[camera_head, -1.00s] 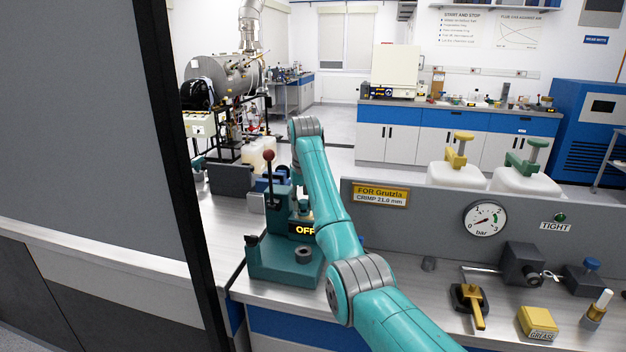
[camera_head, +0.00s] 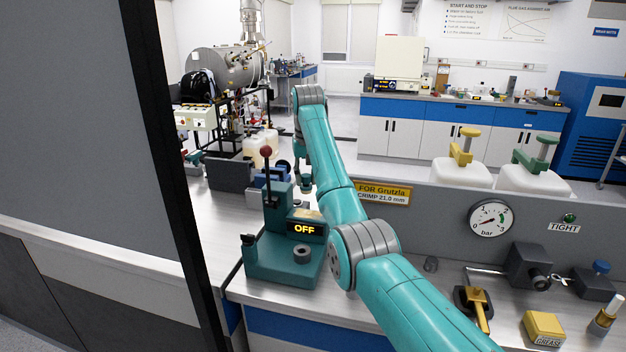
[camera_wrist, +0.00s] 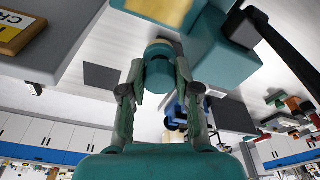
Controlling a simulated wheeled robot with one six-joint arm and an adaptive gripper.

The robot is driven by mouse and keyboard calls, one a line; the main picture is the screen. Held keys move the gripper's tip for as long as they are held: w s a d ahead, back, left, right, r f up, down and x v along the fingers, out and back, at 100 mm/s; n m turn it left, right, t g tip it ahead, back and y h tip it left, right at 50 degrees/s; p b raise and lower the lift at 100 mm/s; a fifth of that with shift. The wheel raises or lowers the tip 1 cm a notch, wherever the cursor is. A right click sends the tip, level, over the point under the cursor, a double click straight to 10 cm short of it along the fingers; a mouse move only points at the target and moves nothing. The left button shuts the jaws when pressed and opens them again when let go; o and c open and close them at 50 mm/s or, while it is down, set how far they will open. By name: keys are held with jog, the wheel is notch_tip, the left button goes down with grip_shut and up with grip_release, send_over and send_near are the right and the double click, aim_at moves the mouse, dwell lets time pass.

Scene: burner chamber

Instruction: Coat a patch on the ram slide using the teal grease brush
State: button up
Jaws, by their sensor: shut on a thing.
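The teal press (camera_head: 262,262) stands at the bench's left, with a red-knobbed lever and an OFF display. A pale yellowish plate (camera_head: 307,214) lies above the display; it also shows at the top of the wrist view (camera_wrist: 165,8). I cannot tell whether this is the ram slide.
A panel with a gauge (camera_head: 491,218) runs behind the bench. A yellow grease block (camera_head: 543,327), a brass-handled tool (camera_head: 475,306) and a white-topped cylinder (camera_head: 607,314) are at the front right.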

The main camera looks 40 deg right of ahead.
jog(key=shift+r, duration=1.35)
jog(key=shift+s+a, duration=0.1)
